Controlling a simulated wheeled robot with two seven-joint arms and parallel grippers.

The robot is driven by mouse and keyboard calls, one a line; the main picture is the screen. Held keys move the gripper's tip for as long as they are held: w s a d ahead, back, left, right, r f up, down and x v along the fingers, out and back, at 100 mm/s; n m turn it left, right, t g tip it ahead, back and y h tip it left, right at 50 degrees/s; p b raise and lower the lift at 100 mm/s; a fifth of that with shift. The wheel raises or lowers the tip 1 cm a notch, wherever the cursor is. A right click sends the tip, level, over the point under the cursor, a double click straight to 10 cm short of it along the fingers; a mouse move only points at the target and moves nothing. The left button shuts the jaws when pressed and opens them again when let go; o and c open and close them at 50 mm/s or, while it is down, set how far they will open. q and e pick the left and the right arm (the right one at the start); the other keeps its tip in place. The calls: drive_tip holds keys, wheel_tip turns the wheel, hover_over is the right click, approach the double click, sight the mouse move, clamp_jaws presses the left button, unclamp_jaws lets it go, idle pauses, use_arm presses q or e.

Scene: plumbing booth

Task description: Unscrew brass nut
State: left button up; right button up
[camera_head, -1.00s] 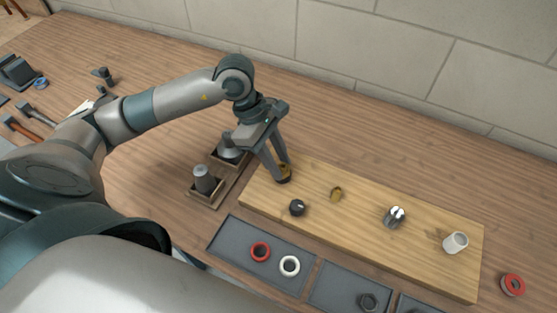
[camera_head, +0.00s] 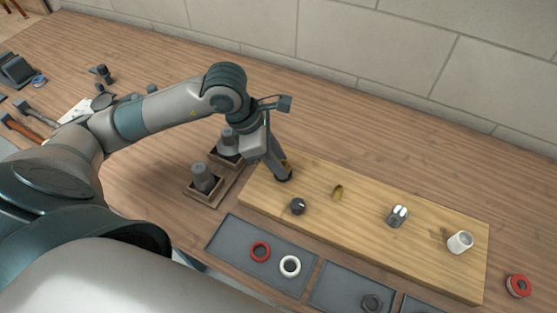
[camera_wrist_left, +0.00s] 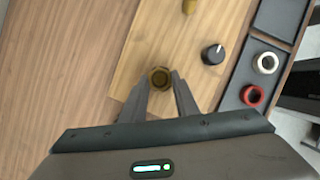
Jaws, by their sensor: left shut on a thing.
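The brass nut (camera_wrist_left: 160,78) shows in the left wrist view at the tips of my left gripper (camera_wrist_left: 160,86), whose two fingers stand on either side of it, shut on it. In the head view my left gripper (camera_head: 284,174) reaches down to the left end of the wooden board, and its fingers hide most of the nut. My right gripper is not in view.
On the wooden board (camera_head: 365,245) stand a black knob (camera_head: 298,206), a small brass fitting (camera_head: 337,192), a chrome fitting (camera_head: 398,217) and a white cup-like fitting (camera_head: 460,242). A grey tray (camera_head: 232,236) in front holds a red ring (camera_head: 260,252) and a white ring (camera_head: 290,266).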

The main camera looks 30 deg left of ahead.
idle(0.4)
use_arm(q)
drive_tip(key=shift+f+n, duration=0.1)
drive_tip(key=shift+n, duration=0.3)
drive_tip(key=n+t+y+b, duration=0.1)
drive_tip(key=n, duration=0.3)
drive_tip(key=shift+s+f, duration=0.1)
drive_tip(key=shift+s, duration=0.05)
drive_tip(key=shift+a+n+t+y, duration=0.1)
drive_tip(key=shift+n+t+y, duration=0.2)
drive_tip(key=shift+n, duration=0.3)
drive_tip(key=shift+p, duration=0.35)
drive_tip(key=shift+s+d+n+y, duration=0.1)
drive_tip(key=shift+d+n+y, duration=0.15)
drive_tip(key=shift+n+y, duration=0.05)
